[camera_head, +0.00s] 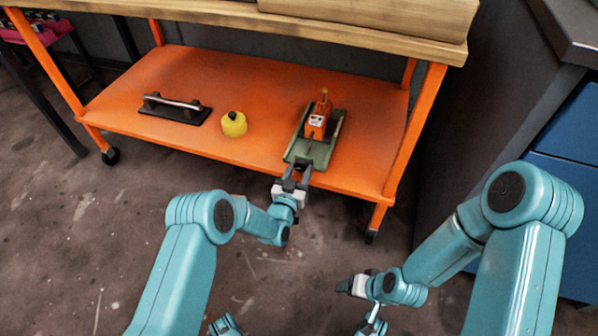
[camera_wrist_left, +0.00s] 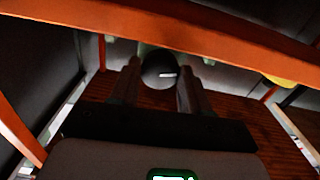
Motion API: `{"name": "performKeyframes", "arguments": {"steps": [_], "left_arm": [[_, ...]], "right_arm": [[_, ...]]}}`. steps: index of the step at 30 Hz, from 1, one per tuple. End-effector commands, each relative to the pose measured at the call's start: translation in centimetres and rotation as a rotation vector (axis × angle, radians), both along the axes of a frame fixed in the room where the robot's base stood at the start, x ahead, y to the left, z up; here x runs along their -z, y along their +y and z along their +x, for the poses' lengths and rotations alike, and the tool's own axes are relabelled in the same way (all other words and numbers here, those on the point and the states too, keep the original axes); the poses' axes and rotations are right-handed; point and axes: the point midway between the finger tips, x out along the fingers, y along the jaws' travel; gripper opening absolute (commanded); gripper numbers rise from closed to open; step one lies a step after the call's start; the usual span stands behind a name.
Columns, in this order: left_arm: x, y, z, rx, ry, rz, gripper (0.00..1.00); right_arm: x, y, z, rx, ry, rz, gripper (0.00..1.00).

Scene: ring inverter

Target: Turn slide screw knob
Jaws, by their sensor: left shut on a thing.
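The slide (camera_head: 301,150) is a green tray-like base with an orange block (camera_head: 316,122) on it, standing on the orange lower shelf near its front right. A round black knob (camera_wrist_left: 158,71) with a small white mark shows in the left wrist view. My left gripper (camera_head: 293,173) is at the front end of the slide. Its two fingers (camera_wrist_left: 157,88) are shut on the knob, one on each side. In the head view the knob is hidden by the gripper. My right gripper (camera_head: 345,287) is low over the floor, away from the slide; its finger opening is too small to tell.
On the orange shelf (camera_head: 230,80) lie a black plate with a metal handle (camera_head: 175,105) and a yellow round object (camera_head: 233,124). A wooden tabletop (camera_head: 340,32) overhangs the shelf. An orange leg (camera_head: 415,130) stands right of the slide. A blue cabinet (camera_head: 562,190) is at right.

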Motion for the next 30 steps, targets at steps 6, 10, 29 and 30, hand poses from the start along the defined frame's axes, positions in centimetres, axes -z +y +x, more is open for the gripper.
{"name": "performKeyframes", "arguments": {"steps": [6, 10, 29, 30], "left_arm": [[0.13, 0.03, -0.09, 0.0, -0.054, 0.175, 0.16], [0.15, 0.05, -0.11, 0.0, -0.091, 0.289, 0.16], [0.25, 0.08, -0.16, 0.001, -0.212, 0.671, 0.16], [0.25, 0.08, -0.16, 0.001, -0.215, 0.682, 0.16]], "right_arm": [[-0.01, 0.0, 0.0, 0.0, 0.0, 0.0, 0.72], [-0.01, 0.0, 0.0, 0.0, 0.0, 0.0, 0.72], [-0.01, 0.0, 0.0, 0.0, 0.0, 0.0, 0.72], [-0.01, 0.0, 0.0, 0.0, 0.0, 0.0, 0.72]]}}
